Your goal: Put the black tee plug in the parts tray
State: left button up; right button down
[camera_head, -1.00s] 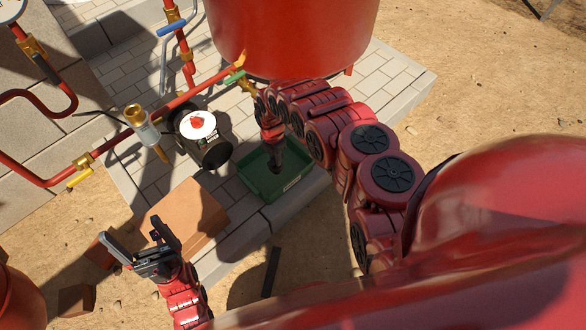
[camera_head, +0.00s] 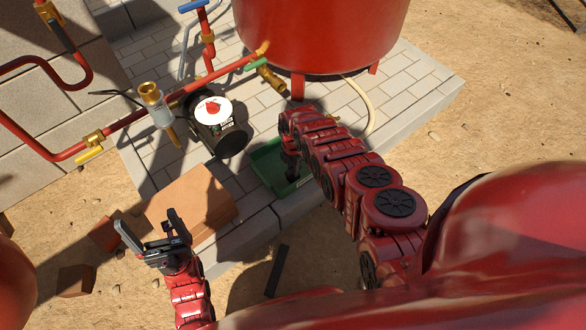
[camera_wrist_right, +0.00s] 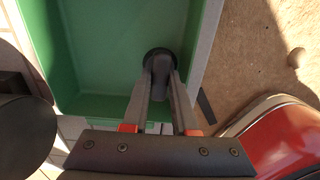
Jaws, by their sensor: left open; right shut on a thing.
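The green parts tray (camera_head: 262,165) stands on the pavers, partly hidden by my right arm in the head view. Its inside also shows in the right wrist view (camera_wrist_right: 95,60). My right gripper (camera_wrist_right: 160,78) is shut on the black tee plug (camera_wrist_right: 158,62), a dark round-ended piece between the fingertips. The plug is over the right part of the tray, near its right wall; I cannot tell whether it touches the floor of the tray. In the head view the plug cannot be made out. My left gripper (camera_head: 148,228) is open and empty, in front of the orange-brown block.
A black pump (camera_head: 222,128) with a white and red top stands left of the tray. Red pipes (camera_head: 118,128) with brass valves run behind it. A large red tank (camera_head: 320,35) stands at the back.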

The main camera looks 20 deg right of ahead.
jog(key=shift+f, duration=0.1)
jog(key=c, duration=0.7)
grip_release()
